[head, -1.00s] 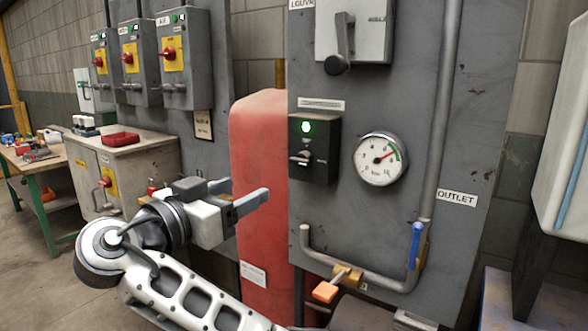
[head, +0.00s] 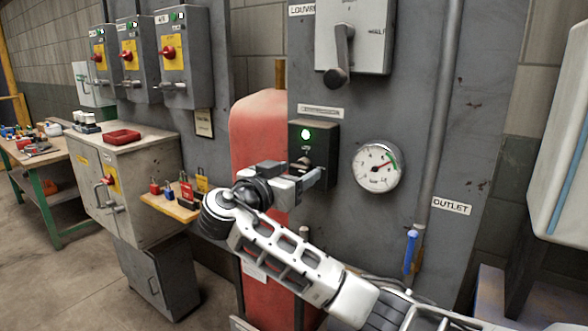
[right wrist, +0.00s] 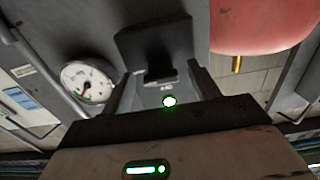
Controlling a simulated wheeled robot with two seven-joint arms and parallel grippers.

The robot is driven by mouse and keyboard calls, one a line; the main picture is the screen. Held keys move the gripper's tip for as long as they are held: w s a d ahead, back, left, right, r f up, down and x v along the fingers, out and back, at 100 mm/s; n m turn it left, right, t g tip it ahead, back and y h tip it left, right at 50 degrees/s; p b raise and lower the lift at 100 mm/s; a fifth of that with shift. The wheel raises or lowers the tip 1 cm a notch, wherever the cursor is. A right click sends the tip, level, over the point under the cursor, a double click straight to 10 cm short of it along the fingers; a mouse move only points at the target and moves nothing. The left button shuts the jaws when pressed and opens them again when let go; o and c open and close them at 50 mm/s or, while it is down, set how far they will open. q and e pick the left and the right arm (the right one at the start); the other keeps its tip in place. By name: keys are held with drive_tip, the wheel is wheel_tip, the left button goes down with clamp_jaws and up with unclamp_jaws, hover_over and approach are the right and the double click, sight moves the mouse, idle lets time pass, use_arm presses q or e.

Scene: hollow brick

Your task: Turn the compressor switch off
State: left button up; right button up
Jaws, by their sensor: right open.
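The compressor switch is a dark box (head: 322,139) on the grey panel, with a lit green lamp (head: 305,134) above a rotary knob (head: 304,161). My right gripper (head: 309,175) is open in front of the lower part of the box, and its fingers partly hide it. In the right wrist view, upside down, the dark box (right wrist: 152,38) is ahead and the knob (right wrist: 160,76) shows between the open fingers. Whether a finger touches the knob, I cannot tell. My left gripper is not in view.
A pressure gauge (head: 379,167) is right of the switch and a red tank (head: 262,125) is left of it. A lever handle (head: 341,60) hangs above. A blue-handled valve (head: 411,250) and a pipe (head: 440,120) are at the right.

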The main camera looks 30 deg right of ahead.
drive_tip(key=c, duration=1)
